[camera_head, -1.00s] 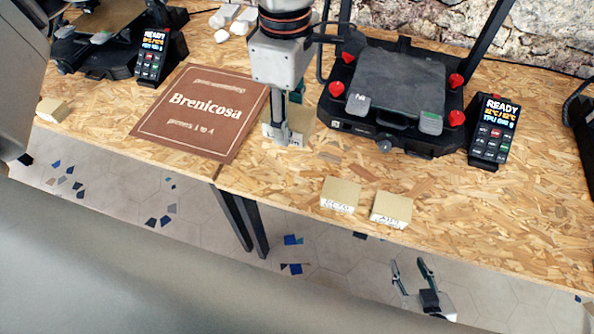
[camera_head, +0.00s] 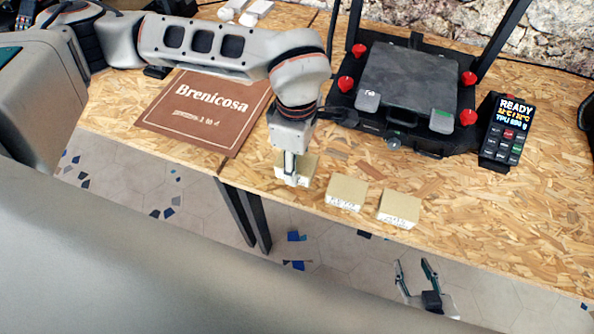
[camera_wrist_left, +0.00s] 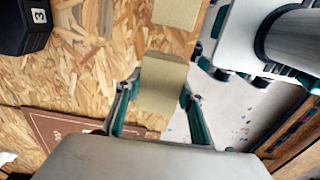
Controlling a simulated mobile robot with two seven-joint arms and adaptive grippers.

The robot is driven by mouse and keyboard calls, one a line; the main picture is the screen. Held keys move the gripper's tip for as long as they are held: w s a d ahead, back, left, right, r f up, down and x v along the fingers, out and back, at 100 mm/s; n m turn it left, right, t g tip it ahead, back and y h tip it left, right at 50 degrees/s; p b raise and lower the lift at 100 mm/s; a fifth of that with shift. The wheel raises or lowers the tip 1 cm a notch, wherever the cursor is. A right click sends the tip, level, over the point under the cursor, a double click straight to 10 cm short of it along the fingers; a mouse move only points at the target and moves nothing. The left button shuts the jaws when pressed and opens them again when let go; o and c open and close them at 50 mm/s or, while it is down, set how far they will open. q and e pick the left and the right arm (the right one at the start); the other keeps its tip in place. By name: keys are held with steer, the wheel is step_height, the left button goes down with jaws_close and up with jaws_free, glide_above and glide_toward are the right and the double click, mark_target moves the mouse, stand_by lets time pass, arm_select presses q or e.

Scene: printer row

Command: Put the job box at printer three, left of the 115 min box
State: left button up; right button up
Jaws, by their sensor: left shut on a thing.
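My left gripper (camera_head: 291,183) is shut on the tan job box (camera_head: 311,166), close to the board table's front edge. In the left wrist view the job box (camera_wrist_left: 162,88) sits between the two fingers (camera_wrist_left: 160,112). Whether it touches the table is unclear. Right of it stand two similar tan boxes, a nearer one (camera_head: 347,191) and a farther one (camera_head: 398,208). Their labels are too small to read surely. Behind them is a black printer (camera_head: 408,82). A dark block marked 3 (camera_wrist_left: 25,27) shows in the left wrist view. My right gripper (camera_head: 412,264) is open and empty, below the table edge.
A brown Brenicosa sign (camera_head: 205,112) lies on the table (camera_head: 480,220), left of my left gripper. A keypad display reading READY (camera_head: 506,130) stands right of the printer. Bare table lies right of the two boxes.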

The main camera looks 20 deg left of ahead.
arm_select(q)
steer(key=shift+f, duration=2)
arm_select(e)
steer(key=shift+d+f, duration=0.1)
steer(key=shift+f, duration=0.05)
arm_select(q)
steer(key=shift+f, duration=0.1)
steer(key=o, duration=1.2)
steer(key=shift+c, duration=0.2)
arm_select(e)
steer(key=shift+s+f, duration=0.2)
steer(key=shift+s, duration=0.15)
